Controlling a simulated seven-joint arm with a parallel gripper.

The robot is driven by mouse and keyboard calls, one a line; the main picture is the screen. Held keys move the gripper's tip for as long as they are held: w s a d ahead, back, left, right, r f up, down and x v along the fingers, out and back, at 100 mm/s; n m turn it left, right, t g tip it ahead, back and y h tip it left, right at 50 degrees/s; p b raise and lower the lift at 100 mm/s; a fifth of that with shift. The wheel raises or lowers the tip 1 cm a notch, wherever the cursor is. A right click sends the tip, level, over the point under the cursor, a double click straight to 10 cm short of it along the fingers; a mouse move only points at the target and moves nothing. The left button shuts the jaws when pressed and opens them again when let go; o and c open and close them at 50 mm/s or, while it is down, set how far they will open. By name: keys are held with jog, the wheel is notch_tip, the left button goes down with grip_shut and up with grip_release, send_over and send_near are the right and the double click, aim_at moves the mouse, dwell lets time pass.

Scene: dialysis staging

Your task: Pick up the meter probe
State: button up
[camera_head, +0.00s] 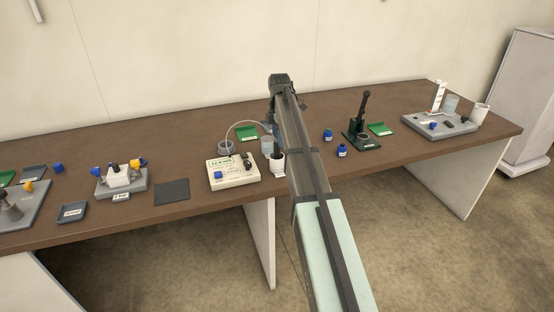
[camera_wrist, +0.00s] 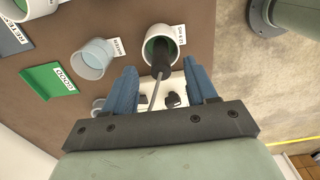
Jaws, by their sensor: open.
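The meter probe (camera_wrist: 160,52) has a dark handle that stands in a white cup (camera_wrist: 177,42) with a green inside. A thin grey cable runs from the handle's near end. My gripper (camera_wrist: 161,84) is open, with its blue fingers on either side of the cable, close to the handle's end and not closed on it. In the head view, the probe's dark handle (camera_head: 277,144) rises from the white cup (camera_head: 275,167) beside the cream meter box (camera_head: 233,173). The cable arcs over the meter. My arm hides most of the gripper there.
A clear beaker (camera_wrist: 92,58) and a green tray (camera_wrist: 54,80) lie left of the cup in the wrist view. Blue bottles (camera_head: 342,150) and a dark press-like stand (camera_head: 362,128) are right of my arm. A dark mat (camera_head: 172,192) lies left of the meter.

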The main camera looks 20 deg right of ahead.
aim_at(277, 147)
jog(key=shift+a+f, duration=0.2)
jog(key=shift+f, duration=1.15)
jog(key=shift+a+f, duration=0.2)
jog(key=shift+f, duration=1.15)
jog(key=shift+c, duration=0.4)
grip_shut()
